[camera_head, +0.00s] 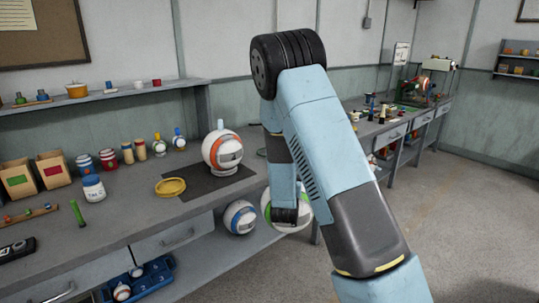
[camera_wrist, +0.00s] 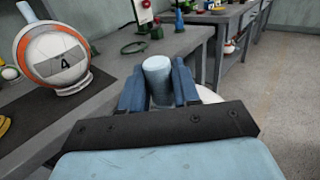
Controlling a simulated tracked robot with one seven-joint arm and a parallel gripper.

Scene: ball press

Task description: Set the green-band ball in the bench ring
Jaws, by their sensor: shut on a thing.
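The green-band ball (camera_head: 301,215) is white with a green band, partly hidden behind my gripper (camera_head: 284,216) in the head view. In the wrist view my gripper (camera_wrist: 158,88) is shut on the ball's pale blue knob (camera_wrist: 157,68), and a bit of the white ball (camera_wrist: 208,95) shows behind the right finger. The ball is beside the bench's front edge, lower than the bench top; I cannot tell whether it touches the shelf below. The yellow bench ring (camera_head: 171,187) lies empty on the bench, left of the ball; its edge shows in the wrist view (camera_wrist: 4,126).
An orange-band ball (camera_head: 222,151) stands upright on a dark mat (camera_head: 192,185) right of the ring. A blue-band ball (camera_head: 240,217) is on the lower shelf. Jars (camera_head: 93,188), boxes (camera_head: 53,170) and a green marker (camera_head: 77,213) stand or lie left of the ring. Floor on the right is clear.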

